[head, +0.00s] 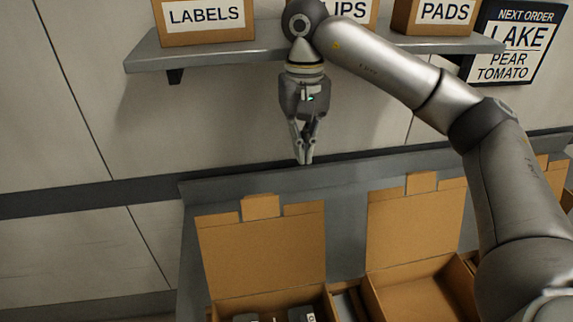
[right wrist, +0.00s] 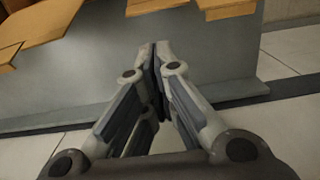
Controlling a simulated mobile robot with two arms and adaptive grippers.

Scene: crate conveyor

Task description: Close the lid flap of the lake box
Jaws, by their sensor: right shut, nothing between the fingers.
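Two open cardboard boxes stand at the bottom of the head view. The left box has its lid flap (head: 262,252) raised upright, with a tab on its top edge. The right box has its lid flap (head: 415,232) raised too. I see no name on either box, so I cannot tell which is the lake box. My right gripper (head: 305,162) hangs pointing down above and behind the boxes, between the two flaps and touching neither. Its fingers are shut and empty; they also show in the right wrist view (right wrist: 160,45). My left gripper is out of view.
A wall shelf (head: 300,57) holds boxes marked LABELS (head: 207,18) and PADS (head: 445,14) and one partly hidden by my arm. A sign (head: 513,45) reads NEXT ORDER, LAKE, PEAR, TOMATO. A grey ledge (head: 215,190) runs behind the boxes. Dark items lie in the left box.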

